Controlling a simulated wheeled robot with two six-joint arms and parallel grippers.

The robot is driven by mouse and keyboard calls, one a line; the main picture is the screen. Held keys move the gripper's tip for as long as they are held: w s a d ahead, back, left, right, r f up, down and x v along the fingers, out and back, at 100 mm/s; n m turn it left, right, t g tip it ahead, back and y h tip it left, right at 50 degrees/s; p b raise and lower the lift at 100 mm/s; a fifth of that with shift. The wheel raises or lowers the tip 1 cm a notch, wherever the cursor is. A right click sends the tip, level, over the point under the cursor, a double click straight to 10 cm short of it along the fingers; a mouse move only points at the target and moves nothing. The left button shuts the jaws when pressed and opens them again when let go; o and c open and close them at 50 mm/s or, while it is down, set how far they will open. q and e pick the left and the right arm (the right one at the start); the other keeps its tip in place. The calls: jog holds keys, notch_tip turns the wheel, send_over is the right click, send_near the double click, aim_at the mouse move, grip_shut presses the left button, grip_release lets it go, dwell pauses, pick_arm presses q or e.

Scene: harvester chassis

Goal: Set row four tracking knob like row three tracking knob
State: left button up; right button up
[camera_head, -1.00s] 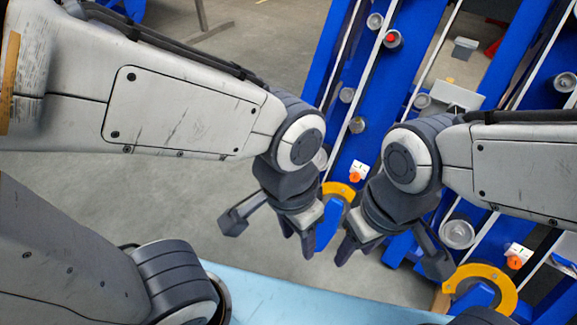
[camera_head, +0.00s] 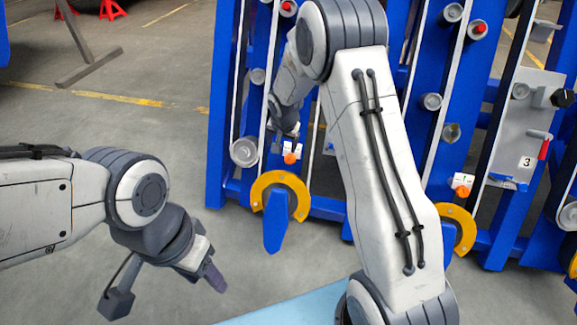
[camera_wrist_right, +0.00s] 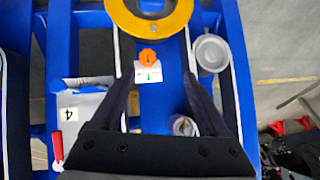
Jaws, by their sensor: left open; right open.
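The row four tracking knob (camera_head: 290,158) is orange, on a white plate above a yellow ring, left of my right arm. It also shows in the right wrist view (camera_wrist_right: 147,57), beside a plate marked 4 (camera_wrist_right: 70,115); a green mark shows on its white plate. My right gripper (camera_head: 287,130) is open; the knob lies just beyond its spread fingers (camera_wrist_right: 160,78), not between them. The row three tracking knob (camera_head: 462,190) is orange, right of my right arm, near a plate marked 3. Its exact setting is too small to read. My left gripper (camera_head: 207,272) is open and empty, low at left.
Blue frames with white belts and grey rollers (camera_head: 244,152) fill the right. Yellow rings (camera_head: 268,183) sit below the knobs. A red-handled lever (camera_wrist_right: 57,147) is by the plate marked 4. Open grey floor lies at left.

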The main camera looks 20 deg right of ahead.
jog(key=m, duration=0.1)
send_near(289, 158)
pick_arm(q)
notch_tip(289, 158, down, 4)
jog(key=b, duration=0.3)
pick_arm(e)
jog(key=x, duration=0.9)
jog(key=shift+d+f, duration=0.15)
jog(key=shift+d, duration=0.1)
grip_shut()
jog(key=b, duration=0.3)
jog(key=shift+w+a+f+n+h, duration=0.15)
jog(key=shift+f+n+h, duration=0.15)
jog(key=shift+f+h, duration=0.1)
jog(key=shift+a+r+n+g+h+b, duration=0.1)
jog(key=shift+r+n+g+h+b, duration=0.05)
jog(key=shift+n+g+h+b, duration=0.2)
pick_arm(q)
notch_tip(289, 158, down, 3)
jog(key=shift+f, duration=0.2)
pick_arm(e)
jog(key=shift+r+n+g+h, duration=0.2)
jog(key=shift+n+g+h, duration=0.45)
jog(key=shift+n, duration=0.4)
